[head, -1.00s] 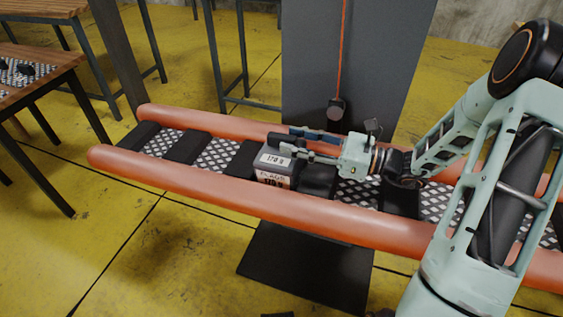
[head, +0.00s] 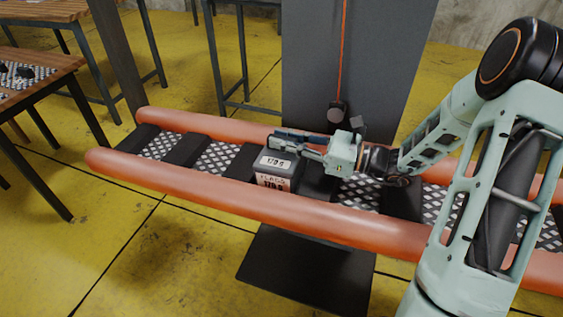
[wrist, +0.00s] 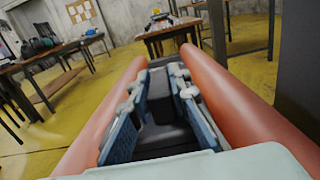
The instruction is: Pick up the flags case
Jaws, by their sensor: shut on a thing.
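The flags case (head: 275,165) is a small dark grey box with white printed labels on its top and near side. It sits among the black crossbars, between the two orange tubes. In the wrist view the two blue-grey fingers (wrist: 160,115) flank dark surfaces. Which of these belong to the case is hard to tell, and the grasped part is mostly hidden in the head view.
A dark grey panel (head: 355,75) with a hanging orange cord stands behind. Wooden-topped tables (head: 35,75) stand at the left; yellow floor is open in front.

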